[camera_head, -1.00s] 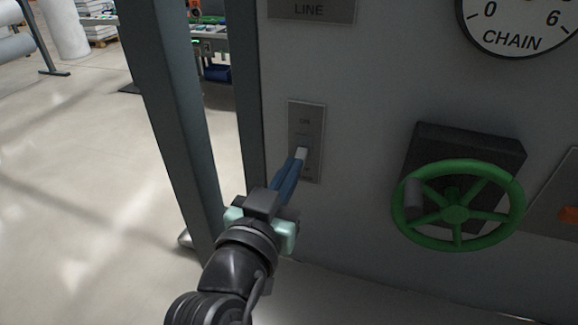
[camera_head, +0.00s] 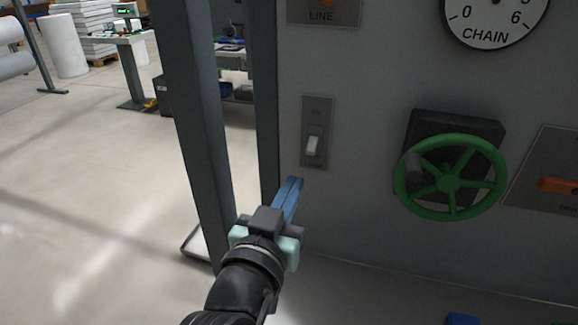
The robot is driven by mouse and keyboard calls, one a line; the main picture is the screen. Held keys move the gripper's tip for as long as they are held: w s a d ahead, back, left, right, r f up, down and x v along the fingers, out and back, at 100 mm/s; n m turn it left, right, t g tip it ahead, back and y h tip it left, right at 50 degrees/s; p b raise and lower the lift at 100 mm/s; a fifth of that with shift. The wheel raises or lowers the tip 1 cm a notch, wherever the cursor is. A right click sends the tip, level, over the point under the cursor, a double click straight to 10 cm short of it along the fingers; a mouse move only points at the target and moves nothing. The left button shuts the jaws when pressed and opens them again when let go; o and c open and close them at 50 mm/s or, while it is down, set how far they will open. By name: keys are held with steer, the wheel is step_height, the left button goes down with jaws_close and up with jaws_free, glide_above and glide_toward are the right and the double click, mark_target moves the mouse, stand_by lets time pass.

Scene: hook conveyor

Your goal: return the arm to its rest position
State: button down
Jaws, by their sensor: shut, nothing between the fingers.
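My gripper (camera_head: 292,184) has blue fingers and a black and mint-green body, and it is at the lower middle of the head view. Its fingers are shut with nothing between them. The fingertips are below and a little left of the wall switch plate (camera_head: 318,108), apart from it in the picture. The plate's white rocker (camera_head: 312,146) is in full view near its lower end. My black arm runs down out of the bottom edge.
A green handwheel (camera_head: 448,184) juts from the grey panel at right. Beyond it is an orange handle (camera_head: 558,185). A CHAIN dial (camera_head: 494,18) is above. A dark post (camera_head: 200,130) stands close left of my arm. Open floor lies further left.

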step_height(320, 180, up, 18)
steer(key=s+t+y+p, duration=0.2)
steer(key=s+t, duration=0.1)
steer(key=t, duration=0.1)
steer(key=s+r+n+t+y+p, duration=0.1)
steer(key=s+r+t, duration=0.2)
steer(key=r, duration=0.6)
steer(key=s+a+r+n+t+y+p, duration=0.1)
steer(key=s+r+n+t+y, duration=0.1)
steer(key=s+r, duration=0.5)
step_height(320, 180, up, 3)
steer(key=shift+s+f+n+t+y, duration=0.2)
steer(key=shift+s+n+t+y, duration=0.1)
steer(key=shift+t, duration=0.4)
